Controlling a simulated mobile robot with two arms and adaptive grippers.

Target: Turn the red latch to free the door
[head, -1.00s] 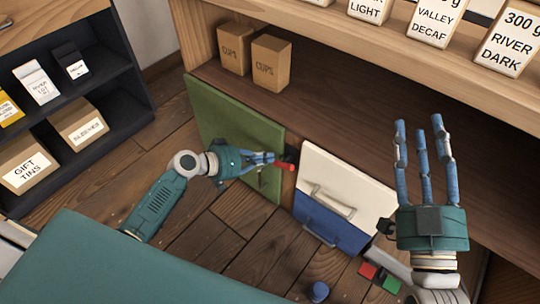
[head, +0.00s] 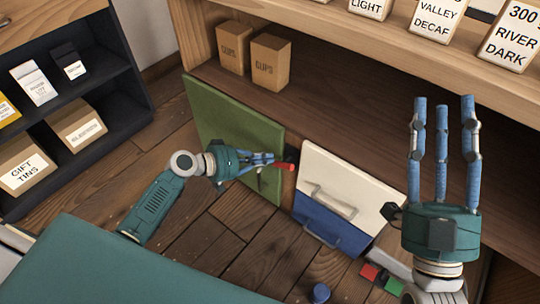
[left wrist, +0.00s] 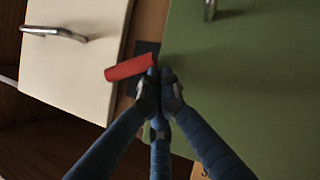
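The red latch (head: 286,166) sits at the edge between the green door (head: 228,125) and the white-and-blue door front (head: 345,185). In the left wrist view the latch (left wrist: 130,67) lies nearly level, slightly tilted, across the edge of the white door. My left gripper (head: 268,160) is at the latch, in front of the green door. In the left wrist view its fingertips (left wrist: 160,84) are drawn together just below the latch's right end; whether they touch it I cannot tell. My right gripper (head: 443,100) is open and empty, fingers pointing up, at the right.
Two cardboard cup boxes (head: 270,62) stand on the shelf above the green door. A dark rack (head: 110,95) with tins and boxes is at the left. A metal handle (head: 332,202) sticks out from the white door. Small coloured items lie on the floor near my right arm.

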